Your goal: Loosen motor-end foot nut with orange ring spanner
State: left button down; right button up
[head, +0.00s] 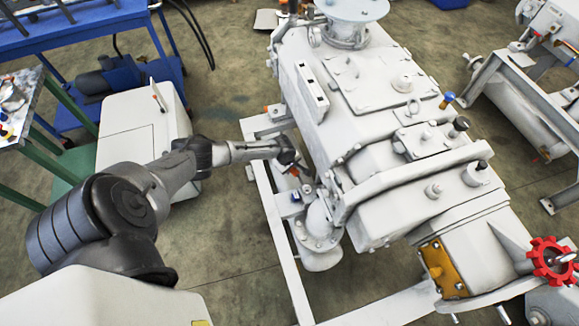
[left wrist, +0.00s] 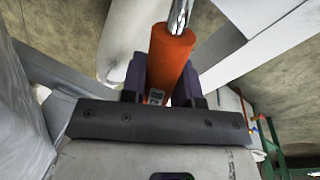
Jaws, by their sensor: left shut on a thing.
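My left gripper (head: 288,160) reaches in from the left beside the white vacuum pump (head: 350,115), above the frame rail. It is shut on the orange ring spanner, whose orange handle (left wrist: 172,62) shows between the dark fingers (left wrist: 165,84) in the left wrist view. The spanner's shiny metal shaft (left wrist: 180,15) runs out of the top of that view, so its ring end is hidden. A small bit of orange (head: 294,171) shows at the gripper in the head view. I cannot make out the motor-end foot nut or whether the spanner touches it. My right gripper is out of view.
A white base frame (head: 284,258) surrounds the pump's left side, with a white flanged pipe elbow (head: 318,235) close below the gripper. A red handwheel (head: 552,261) is at lower right. A blue cart (head: 80,35) stands at upper left. Open floor (head: 235,240) lies left of the frame.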

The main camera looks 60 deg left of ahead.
pick_arm(q)
jog(key=shift+f, duration=0.25)
jog(key=shift+f+b, duration=0.4)
jog(key=shift+f, duration=0.1)
dwell(0.4)
jog(key=shift+s+d+r+n+p, duration=0.15)
jog(key=shift+s+n+p, duration=0.15)
jog(key=shift+p, duration=0.55)
jog(key=s+n+p, duration=0.1)
jog(key=n+p, duration=0.1)
jog(key=p, duration=0.1)
jog(key=shift+s+d+y, duration=0.25)
jog(key=shift+s+y, duration=0.05)
jog(key=shift+s, duration=0.1)
jog(key=shift+p, duration=0.35)
